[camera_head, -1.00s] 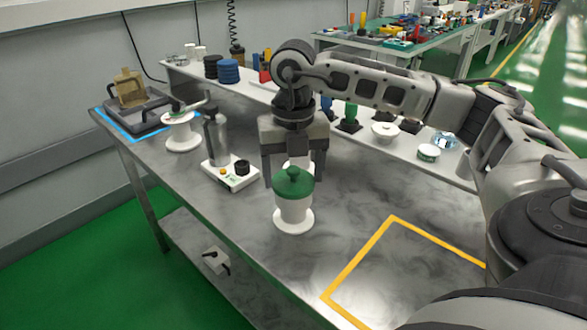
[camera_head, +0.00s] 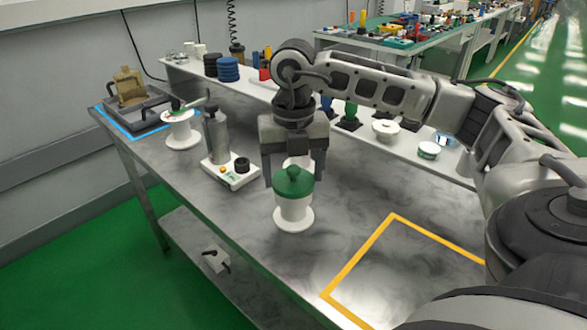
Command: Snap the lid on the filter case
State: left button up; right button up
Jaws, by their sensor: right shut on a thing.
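The filter case (camera_head: 293,212) is a white round body on a wide white foot, upright on the grey metal table. A domed green lid (camera_head: 293,184) with a knob sits on top of the body; I cannot tell whether it is fully snapped down. My right gripper (camera_head: 293,180) points down over it, one finger on each side of the lid, and appears shut on it. The lid hides part of the contact. A white thing (camera_head: 298,161) shows behind the knob, mostly hidden. My left gripper is not in view.
A white base with a grey cylinder (camera_head: 216,138) and a black knob stands left of the case. A white reel-like stand (camera_head: 181,132) is farther left. A yellow outline (camera_head: 355,262) marks bare table at front right. A shelf (camera_head: 348,138) with small items runs behind.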

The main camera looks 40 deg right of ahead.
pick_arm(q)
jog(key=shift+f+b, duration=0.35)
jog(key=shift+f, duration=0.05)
pick_arm(e)
jog(key=shift+f, duration=0.5)
jog(key=o, duration=1)
jog(key=shift+o, duration=0.2)
pick_arm(q)
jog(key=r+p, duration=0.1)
jog(key=p, duration=0.1)
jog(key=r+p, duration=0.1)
jog(key=p, duration=0.1)
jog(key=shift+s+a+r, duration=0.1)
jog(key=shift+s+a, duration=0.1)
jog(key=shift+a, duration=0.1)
pick_arm(e)
notch_tip(320, 180, up, 16)
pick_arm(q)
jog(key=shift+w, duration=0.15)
pick_arm(e)
jog(key=shift+f, duration=0.15)
